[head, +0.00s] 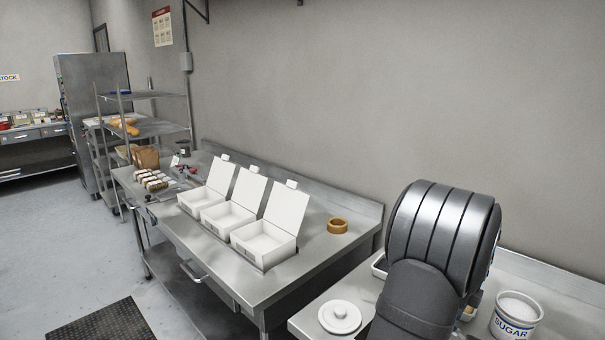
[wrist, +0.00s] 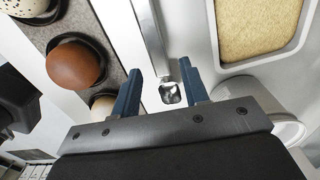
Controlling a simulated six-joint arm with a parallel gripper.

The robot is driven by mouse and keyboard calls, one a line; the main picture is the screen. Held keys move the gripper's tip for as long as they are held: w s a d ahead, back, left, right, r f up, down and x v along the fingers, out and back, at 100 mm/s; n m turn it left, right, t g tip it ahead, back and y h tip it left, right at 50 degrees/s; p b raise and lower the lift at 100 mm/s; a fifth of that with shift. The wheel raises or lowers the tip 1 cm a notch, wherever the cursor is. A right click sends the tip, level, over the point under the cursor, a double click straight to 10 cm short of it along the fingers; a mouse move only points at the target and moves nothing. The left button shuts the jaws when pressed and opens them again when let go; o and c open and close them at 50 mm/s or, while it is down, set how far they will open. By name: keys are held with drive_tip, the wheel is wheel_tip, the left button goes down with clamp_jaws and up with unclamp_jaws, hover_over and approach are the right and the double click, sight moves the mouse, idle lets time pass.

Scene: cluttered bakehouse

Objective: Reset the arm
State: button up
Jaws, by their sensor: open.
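My gripper (wrist: 160,72) shows in the wrist view with its two blue fingers apart and nothing held between them. A small shiny metal piece (wrist: 171,93) shows in the gap beyond the fingers, apart from both as far as I can tell. In the head view my arm rises at the lower right and bends over the near counter. The fingers are hidden there.
In the wrist view, a brown egg (wrist: 75,64) sits in a holder on the left, and a tray (wrist: 222,50) of golden crumbs lies right.

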wheel_tip(320, 180, down, 2)
wheel_tip(320, 180, up, 12)
wheel_tip(320, 180, down, 12)
drive_tip(key=shift+r, duration=0.2)
drive_tip(key=shift+w+r, duration=0.1)
drive_tip(key=shift+r, duration=0.2)
wheel_tip(320, 180, up, 4)
drive_tip(key=shift+f, duration=0.2)
drive_tip(key=s+d+r, duration=0.4)
drive_tip(key=s+r, duration=0.3)
drive_tip(key=s, duration=0.4)
drive_tip(key=w+a+n+t+h, duration=0.5)
drive_tip(key=w+a+n+h, duration=0.7)
drive_tip(key=n, duration=1.8)
drive_tip(key=w+a+f, duration=0.1)
drive_tip(key=w+a, duration=0.5)
drive_tip(key=shift+w+a+n+h, duration=0.15)
drive_tip(key=shift+w+n+h, duration=0.15)
drive_tip(key=shift+n+h, duration=0.1)
